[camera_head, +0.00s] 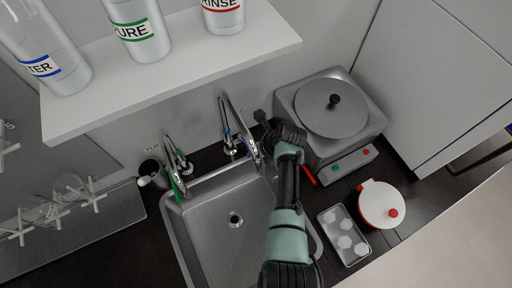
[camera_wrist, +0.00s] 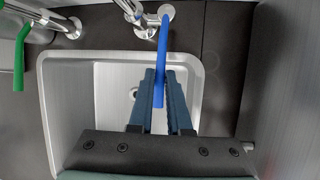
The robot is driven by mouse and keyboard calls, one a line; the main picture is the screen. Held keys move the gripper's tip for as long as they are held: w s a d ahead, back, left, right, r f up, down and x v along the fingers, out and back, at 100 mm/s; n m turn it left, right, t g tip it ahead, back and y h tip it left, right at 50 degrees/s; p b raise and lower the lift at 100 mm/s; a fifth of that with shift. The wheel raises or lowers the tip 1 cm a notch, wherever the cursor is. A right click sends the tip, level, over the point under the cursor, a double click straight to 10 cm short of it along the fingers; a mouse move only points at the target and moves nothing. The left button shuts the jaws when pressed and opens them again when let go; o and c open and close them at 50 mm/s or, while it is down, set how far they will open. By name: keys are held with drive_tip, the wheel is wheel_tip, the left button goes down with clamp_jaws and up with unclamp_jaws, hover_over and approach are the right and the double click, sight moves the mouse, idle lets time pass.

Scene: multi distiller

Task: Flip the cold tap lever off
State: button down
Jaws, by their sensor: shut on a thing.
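The cold tap lever, a long straight blue bar (camera_wrist: 164,50), runs down from a chrome tap mount (camera_wrist: 166,12) in the wrist view. My gripper (camera_wrist: 161,76) has its two dark blue fingers on either side of the bar's lower part, shut on it. The bar's lower end shows between the fingers. A chrome tap (camera_head: 231,146) stands behind the sink there.
The steel sink (camera_head: 210,217) lies below the taps. A green lever (camera_wrist: 20,55) hangs from the left tap. A red lever (camera_head: 309,176) is right of my arm, near a steel heater (camera_head: 287,101). A shelf with bottles (camera_head: 190,66) overhangs the taps.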

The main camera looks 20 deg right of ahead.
drive_tip(key=shift+a, duration=0.15)
drive_tip(key=c, duration=0.9)
unclamp_jaws()
drive_tip(key=shift+o, duration=0.2)
drive_tip(key=v, duration=1.3)
